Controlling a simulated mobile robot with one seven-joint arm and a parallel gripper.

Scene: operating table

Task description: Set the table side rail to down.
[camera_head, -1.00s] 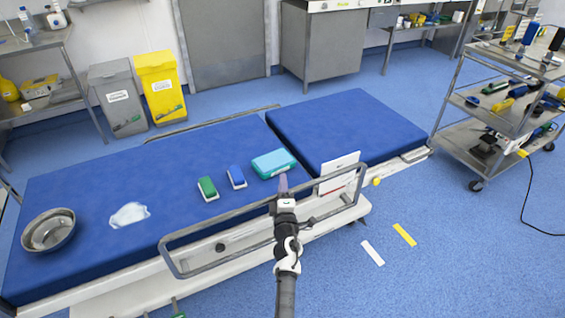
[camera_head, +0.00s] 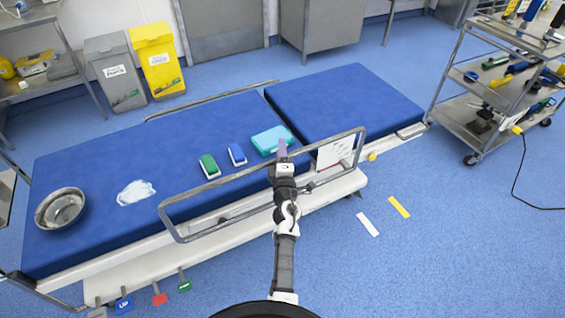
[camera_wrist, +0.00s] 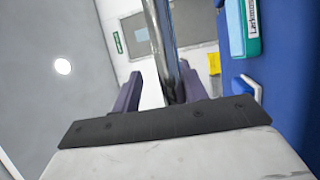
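The near side rail (camera_head: 215,190) is a grey metal frame that stands raised along the near edge of the blue operating table (camera_head: 90,190). My gripper (camera_head: 282,152) is at the rail's top bar, right of its middle. In the wrist view, the shiny bar (camera_wrist: 163,45) runs between the two purple fingers of my gripper (camera_wrist: 160,90). The fingers are apart, with a visible gap between the left finger and the bar. The right finger is very close to the bar; contact cannot be told. The rail's latch cannot be made out.
On the table lie a steel bowl (camera_head: 61,210), a white cloth (camera_head: 136,192), a green item (camera_head: 210,166), a blue item (camera_head: 237,154) and a teal box (camera_head: 272,139). Coloured pedals (camera_head: 160,298) are at the lower left. A loaded cart (camera_head: 490,120) stands right.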

